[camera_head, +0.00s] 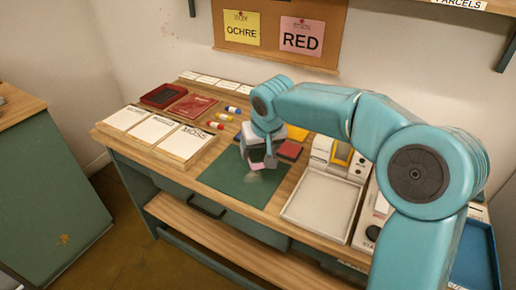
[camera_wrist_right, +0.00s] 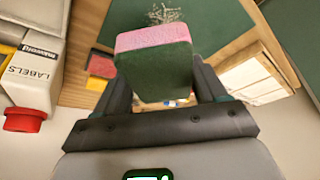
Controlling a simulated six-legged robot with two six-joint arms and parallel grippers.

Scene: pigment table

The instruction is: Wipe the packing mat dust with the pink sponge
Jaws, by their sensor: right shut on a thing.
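The green packing mat (camera_head: 222,176) lies flat on the table, and part of it shows in the wrist view (camera_wrist_right: 222,22). A pale dust patch (camera_head: 253,178) is on the mat; in the wrist view it shows as whitish streaks (camera_wrist_right: 166,13) just beyond the sponge. The pink sponge (camera_wrist_right: 155,38) has a dark green face toward the wrist camera. My right gripper (camera_head: 264,162) is shut on the sponge, over the mat's right part beside the dust. I cannot tell whether the sponge touches the mat. My left gripper is not in view.
Paper stacks (camera_head: 155,132) stand left of the mat. Paint tubes (camera_head: 216,126) and red books (camera_head: 190,105) lie behind. A red pad (camera_head: 290,149) is close behind the gripper. A pale tray (camera_head: 318,200) and label box (camera_wrist_right: 32,68) stand to the right.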

